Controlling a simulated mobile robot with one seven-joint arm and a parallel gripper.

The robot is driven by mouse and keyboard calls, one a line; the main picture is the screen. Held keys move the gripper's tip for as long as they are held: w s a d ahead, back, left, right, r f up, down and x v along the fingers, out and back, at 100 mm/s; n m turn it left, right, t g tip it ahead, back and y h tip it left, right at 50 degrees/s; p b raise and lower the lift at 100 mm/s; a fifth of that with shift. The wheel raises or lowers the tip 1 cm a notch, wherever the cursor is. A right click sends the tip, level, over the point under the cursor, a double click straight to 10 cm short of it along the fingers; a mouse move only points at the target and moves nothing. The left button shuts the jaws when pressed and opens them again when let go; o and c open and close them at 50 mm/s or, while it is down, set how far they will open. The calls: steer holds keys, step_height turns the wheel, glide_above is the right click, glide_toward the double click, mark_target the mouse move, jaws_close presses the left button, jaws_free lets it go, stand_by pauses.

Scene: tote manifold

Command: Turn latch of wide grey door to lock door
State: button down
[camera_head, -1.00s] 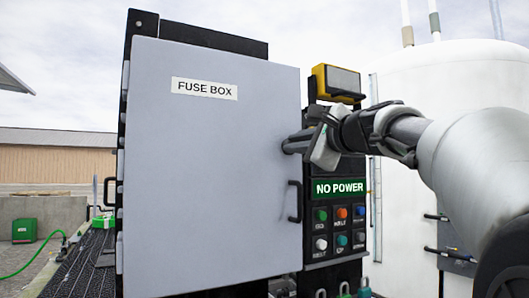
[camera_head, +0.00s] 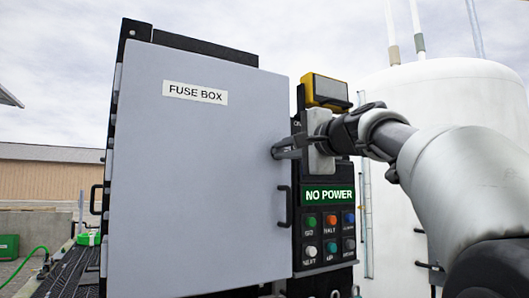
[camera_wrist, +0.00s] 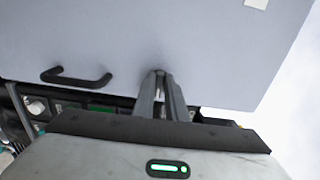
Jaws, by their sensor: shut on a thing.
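The wide grey door (camera_head: 190,170) is labelled FUSE BOX and looks shut or nearly shut against the dark cabinet. My gripper (camera_head: 278,150) is at the door's right edge, above the black door handle (camera_head: 284,206). In the wrist view, my gripper's fingers (camera_wrist: 160,82) are close together on a small piece at the door's edge, which I take to be the latch (camera_wrist: 160,72). The fingers hide most of the latch, so its angle cannot be told. The black handle (camera_wrist: 76,77) lies to the left there.
A control panel with a green NO POWER sign (camera_head: 328,195) and several coloured buttons stands right of the door, below my arm. A yellow-framed box (camera_head: 326,91) sits above it. A white tank (camera_head: 450,100) stands behind my arm.

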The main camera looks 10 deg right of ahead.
steer(key=c, duration=1.8)
jaws_free()
steer(key=shift+s, duration=0.1)
